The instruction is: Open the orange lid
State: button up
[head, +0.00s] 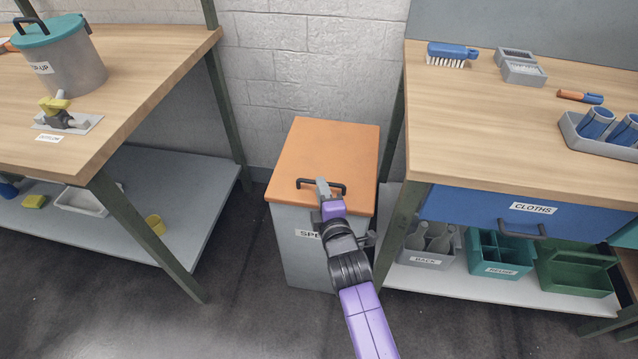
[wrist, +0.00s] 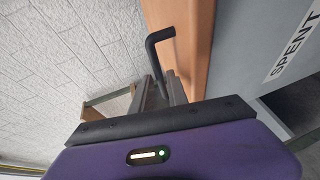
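The orange lid (head: 330,145) lies flat and closed on a grey bin between the two benches. Its black bar handle (head: 305,182) is near the front edge. My gripper (head: 322,187) is at the middle of this handle, coming from the front. In the wrist view the black handle (wrist: 156,48) runs down between the two fingers of my gripper (wrist: 160,85), with the orange lid (wrist: 195,45) just to the right. Whether the fingers press on the bar or stand slightly apart from it is not clear.
The grey bin (head: 297,262) has a label partly hidden by my arm; it reads SPENT in the wrist view. A left bench (head: 140,70) and a right bench (head: 480,120) with a blue drawer (head: 480,208) flank it closely. A white block wall (head: 300,60) stands behind.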

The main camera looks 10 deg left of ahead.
jog(key=shift+x, duration=1.5)
grip_shut()
dwell(0.4)
